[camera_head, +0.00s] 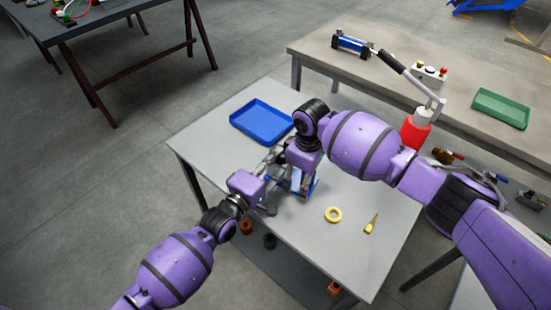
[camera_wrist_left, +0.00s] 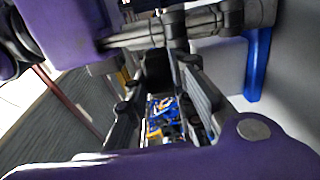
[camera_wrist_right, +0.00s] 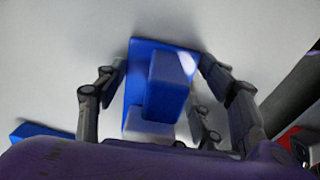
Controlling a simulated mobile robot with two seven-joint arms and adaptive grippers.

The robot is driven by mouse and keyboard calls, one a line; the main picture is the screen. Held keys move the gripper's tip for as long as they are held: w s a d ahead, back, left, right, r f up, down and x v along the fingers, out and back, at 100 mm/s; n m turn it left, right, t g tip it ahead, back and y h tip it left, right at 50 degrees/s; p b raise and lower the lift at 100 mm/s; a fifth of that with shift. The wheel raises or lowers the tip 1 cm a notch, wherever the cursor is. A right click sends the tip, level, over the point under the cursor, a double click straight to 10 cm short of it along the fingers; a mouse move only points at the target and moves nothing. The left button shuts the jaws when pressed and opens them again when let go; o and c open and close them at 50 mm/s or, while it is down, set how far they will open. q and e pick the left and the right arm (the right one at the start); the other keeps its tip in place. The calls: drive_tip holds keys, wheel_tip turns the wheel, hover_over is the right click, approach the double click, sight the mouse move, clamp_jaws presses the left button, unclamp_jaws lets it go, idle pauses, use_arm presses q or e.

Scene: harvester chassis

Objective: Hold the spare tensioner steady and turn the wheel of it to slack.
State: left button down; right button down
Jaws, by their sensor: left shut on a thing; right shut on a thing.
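The spare tensioner (camera_head: 311,187) stands on the grey table, with its blue base partly showing between my arms. My right gripper (camera_head: 298,180) reaches down over it. In the right wrist view, the fingers (camera_wrist_right: 165,105) are shut on either side of the tensioner's blue-grey body (camera_wrist_right: 170,82), above the flat blue base plate (camera_wrist_right: 135,85). My left gripper (camera_head: 270,158) comes in low from the left, close beside the right one. In the left wrist view, its fingers (camera_wrist_left: 160,85) close around a dark part (camera_wrist_left: 155,68), apparently the wheel. The wheel's rim and setting are hidden.
A blue tray (camera_head: 262,120) lies just behind the grippers. A yellow ring (camera_head: 333,214) and a yellow-handled tool (camera_head: 371,224) lie to the right on bare table.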

use_arm(q)
drive_tip(key=c, duration=1.8)
unclamp_jaws()
drive_tip(key=shift+d+r, duration=0.1)
drive_tip(key=shift+r, duration=0.05)
drive_tip(key=v, duration=1.2)
